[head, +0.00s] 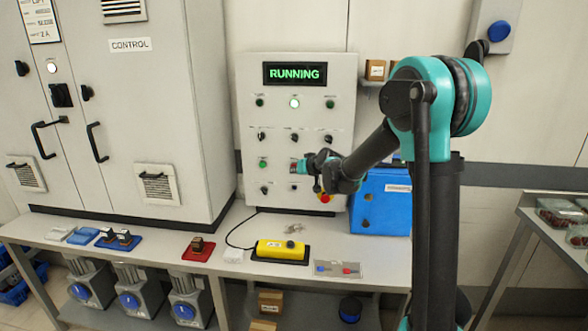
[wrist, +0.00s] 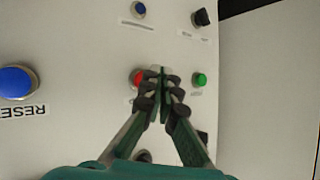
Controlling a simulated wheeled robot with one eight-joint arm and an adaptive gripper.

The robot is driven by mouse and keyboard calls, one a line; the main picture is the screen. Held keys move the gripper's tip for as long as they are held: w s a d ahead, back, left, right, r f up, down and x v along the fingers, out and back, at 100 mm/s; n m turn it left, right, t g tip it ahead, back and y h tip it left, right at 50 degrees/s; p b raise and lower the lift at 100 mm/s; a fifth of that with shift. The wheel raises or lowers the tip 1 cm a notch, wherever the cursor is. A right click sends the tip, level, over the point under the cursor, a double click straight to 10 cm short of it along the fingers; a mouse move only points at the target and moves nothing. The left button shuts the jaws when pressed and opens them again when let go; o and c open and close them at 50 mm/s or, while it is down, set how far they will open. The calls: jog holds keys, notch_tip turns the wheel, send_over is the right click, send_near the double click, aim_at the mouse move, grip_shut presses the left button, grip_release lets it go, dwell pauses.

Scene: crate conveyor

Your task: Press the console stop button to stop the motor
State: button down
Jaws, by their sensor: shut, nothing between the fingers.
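The console (head: 258,130) stands upright on the bench, and its display (head: 295,74) reads RUNNING in green. My gripper (head: 300,166) is in front of the console's lower right part, fingers together and empty. In the wrist view my gripper (wrist: 160,72) points at the panel, with a red button (wrist: 136,77) just left of the fingertips, partly covered by a finger. A green button (wrist: 199,79) is to their right. I cannot tell whether the fingertips touch the panel, and the red button's label is unreadable. Below my gripper is another red button on yellow (head: 325,198).
In the wrist view a blue RESET button (wrist: 17,82) is at far left, and a dark knob (wrist: 203,18) is upper right. A yellow pendant box (head: 281,251) lies on the bench. A blue case (head: 370,207) stands right of the console, behind my arm.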

jog(key=shift+w, duration=0.1)
dwell(0.3)
jog(key=shift+w, duration=0.35)
jog(key=shift+w, duration=0.45)
dwell(0.7)
jog(key=shift+s, duration=0.9)
jog(key=shift+s, duration=0.1)
jog(key=s, duration=0.4)
jog(key=shift+s+a, duration=0.1)
jog(key=shift+s, duration=0.3)
dwell(0.5)
